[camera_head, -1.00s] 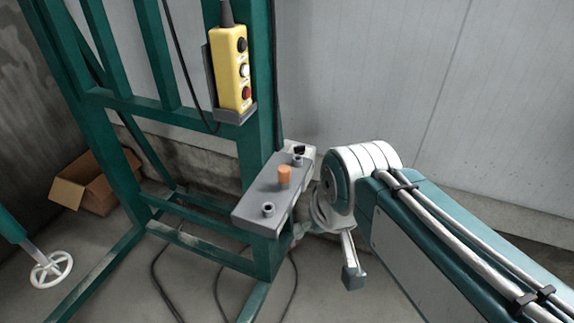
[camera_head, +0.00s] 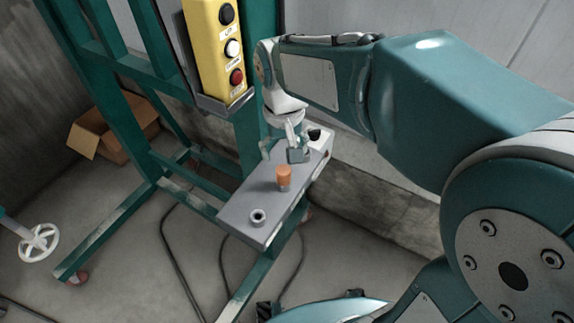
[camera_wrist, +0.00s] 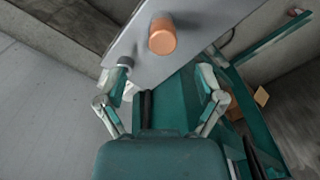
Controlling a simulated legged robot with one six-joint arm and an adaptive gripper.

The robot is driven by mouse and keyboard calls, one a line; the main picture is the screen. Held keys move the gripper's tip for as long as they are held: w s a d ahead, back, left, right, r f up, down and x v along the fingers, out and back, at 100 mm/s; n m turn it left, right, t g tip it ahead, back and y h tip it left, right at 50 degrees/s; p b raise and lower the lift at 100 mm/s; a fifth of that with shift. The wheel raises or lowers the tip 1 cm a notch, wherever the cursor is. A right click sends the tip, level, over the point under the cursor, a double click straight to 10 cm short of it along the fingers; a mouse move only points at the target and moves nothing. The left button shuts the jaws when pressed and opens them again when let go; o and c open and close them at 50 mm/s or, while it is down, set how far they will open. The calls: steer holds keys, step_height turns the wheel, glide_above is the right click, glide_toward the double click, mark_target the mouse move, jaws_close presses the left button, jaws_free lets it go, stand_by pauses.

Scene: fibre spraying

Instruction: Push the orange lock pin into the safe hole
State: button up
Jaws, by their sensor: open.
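The orange lock pin (camera_head: 284,175) stands upright near the middle of a grey plate (camera_head: 243,203) on the green frame. It also shows at the top of the wrist view (camera_wrist: 162,37). A round metal socket (camera_head: 258,217) is near the plate's front end. Another socket (camera_wrist: 125,62) shows in the wrist view, beside my left finger. I cannot tell which one is the safe hole. My gripper (camera_head: 282,148) is open and empty over the plate's far part, just behind the pin and apart from it. Its two fingers (camera_wrist: 164,74) are spread in the wrist view.
A yellow button box (camera_head: 215,45) hangs on the green post, left of my arm. A concrete wall (camera_head: 372,190) runs behind the plate. A cardboard box (camera_head: 112,130) and a white handwheel (camera_head: 38,243) are at the left. Cables lie on the floor.

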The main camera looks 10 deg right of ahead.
mark_target(282, 179)
step_height(282, 179, down, 4)
steer(key=shift+a+f, duration=0.1)
steer(key=shift+a, duration=0.05)
steer(key=shift+d+f, duration=0.15)
steer(key=shift+d, duration=0.05)
step_height(282, 179, down, 4)
steer(key=shift+a+f, duration=0.1)
steer(key=shift+f, duration=0.15)
steer(key=shift+a+f, duration=0.1)
steer(key=shift+f, duration=0.15)
steer(key=shift+a, duration=0.2)
steer(key=shift+d, duration=0.2)
jaws_close()
